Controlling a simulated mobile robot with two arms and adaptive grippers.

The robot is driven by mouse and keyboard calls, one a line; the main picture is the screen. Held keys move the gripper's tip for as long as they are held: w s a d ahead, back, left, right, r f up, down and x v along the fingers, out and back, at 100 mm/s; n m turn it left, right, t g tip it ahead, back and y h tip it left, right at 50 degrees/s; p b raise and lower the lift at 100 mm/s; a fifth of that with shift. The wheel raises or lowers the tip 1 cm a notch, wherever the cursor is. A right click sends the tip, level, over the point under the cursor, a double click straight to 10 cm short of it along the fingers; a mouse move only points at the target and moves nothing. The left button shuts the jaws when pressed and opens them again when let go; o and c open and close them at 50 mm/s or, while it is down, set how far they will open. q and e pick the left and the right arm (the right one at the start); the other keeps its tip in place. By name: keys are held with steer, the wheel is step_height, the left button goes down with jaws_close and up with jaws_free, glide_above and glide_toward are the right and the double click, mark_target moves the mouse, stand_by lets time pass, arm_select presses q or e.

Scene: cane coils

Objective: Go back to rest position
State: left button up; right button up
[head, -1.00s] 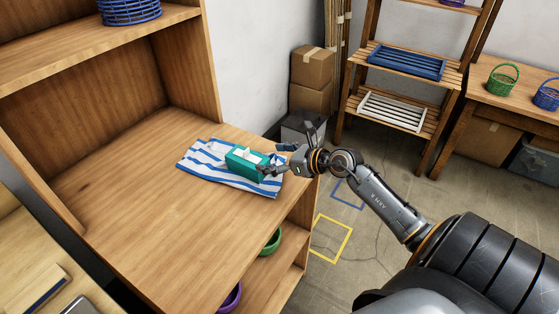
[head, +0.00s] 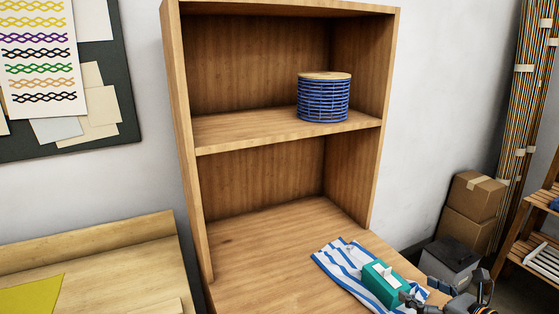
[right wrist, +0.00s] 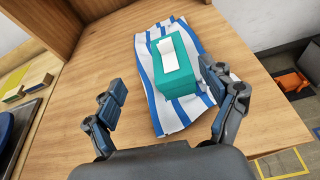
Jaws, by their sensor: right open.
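My right gripper (head: 445,291) is at the bottom right of the head view, close to a teal tissue box (head: 382,285). In the right wrist view its two fingers (right wrist: 168,101) are spread wide and hold nothing. The tissue box (right wrist: 174,62) stands on a blue-and-white striped cloth (right wrist: 148,82) just beyond the fingertips, with white tissue at its top. The cloth (head: 334,262) lies on the wooden shelf unit's lower surface (head: 262,262). My left gripper is in neither view.
A blue woven basket with a flat wooden top (head: 324,98) stands on the upper shelf (head: 230,132). Cardboard boxes (head: 471,208) and a grey bin (head: 448,262) stand on the right. A pale wooden bench (head: 85,255) is at the left. The lower surface left of the cloth is clear.

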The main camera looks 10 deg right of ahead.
steer(key=s+a+r+m+t+h, duration=0.15)
steer(key=a+r+m+t, duration=0.25)
steer(key=r+m+t, duration=0.45)
steer(key=s+f+m+g+h, duration=0.4)
steer(key=s+f+m+g, duration=0.25)
steer(key=m, duration=0.65)
steer(key=s+f+m+g+h, duration=0.5)
steer(key=f+m, duration=0.3)
steer(key=m, duration=0.4)
steer(key=s+a+f+m+g+y, duration=0.2)
steer(key=s+a+f+g+y, duration=0.15)
steer(key=s+a, duration=0.35)
steer(key=s+a+f+m+g+y, duration=0.2)
steer(key=s+a+f+g+y, duration=0.15)
steer(key=s+a, duration=0.35)
step_height(320, 180, down, 27)
steer(key=s+g+h, duration=0.1)
steer(key=s+d+f+g, duration=0.1)
steer(key=s+d+f, duration=0.2)
steer(key=s+f, duration=1.3)
steer(key=shift+s+n, duration=0.25)
steer(key=shift+n, duration=0.1)
steer(key=shift+d, duration=0.1)
